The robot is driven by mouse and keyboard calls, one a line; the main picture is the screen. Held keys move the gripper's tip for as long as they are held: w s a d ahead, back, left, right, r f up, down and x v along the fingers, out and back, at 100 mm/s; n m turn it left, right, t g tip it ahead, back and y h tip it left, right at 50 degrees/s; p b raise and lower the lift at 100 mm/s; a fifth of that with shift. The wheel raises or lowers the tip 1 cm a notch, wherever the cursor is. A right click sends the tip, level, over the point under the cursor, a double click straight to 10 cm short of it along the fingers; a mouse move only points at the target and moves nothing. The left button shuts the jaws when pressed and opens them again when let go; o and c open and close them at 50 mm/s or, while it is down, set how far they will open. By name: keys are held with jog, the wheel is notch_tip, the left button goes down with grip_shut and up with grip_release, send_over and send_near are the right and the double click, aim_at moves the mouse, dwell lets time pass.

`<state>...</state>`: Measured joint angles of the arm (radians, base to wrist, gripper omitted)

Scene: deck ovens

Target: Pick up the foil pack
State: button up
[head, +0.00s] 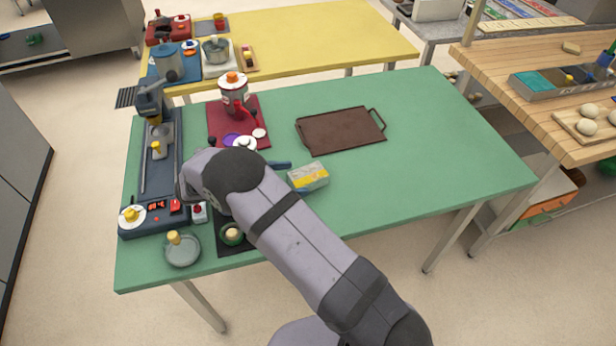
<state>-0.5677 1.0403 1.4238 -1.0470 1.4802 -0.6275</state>
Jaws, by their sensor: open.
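The foil pack (308,177), a silver-grey and yellow block-shaped packet, lies on the green table (440,135), just right of my arm. My arm reaches in from the bottom right and bends over the left part of the table. My gripper does not show; the arm's bend covers that area. I cannot tell how far the gripper is from the pack.
A brown tray (340,131) lies behind the pack. A blue bar-shaped part (281,165) pokes out beside my arm. A red mat (250,108) with a jar (233,90), a dark machine (158,170) and a grey dish (182,251) stand left. The table's right side is clear.

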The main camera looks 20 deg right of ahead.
aim_at(302, 177)
jog(key=p+x, duration=0.2)
jog(key=x, duration=0.2)
jog(key=shift+w+d, duration=0.15)
jog(key=shift+w+d+f, duration=0.1)
jog(key=shift+d+f, duration=0.15)
jog(key=shift+d, duration=0.15)
jog(key=c, duration=1.3)
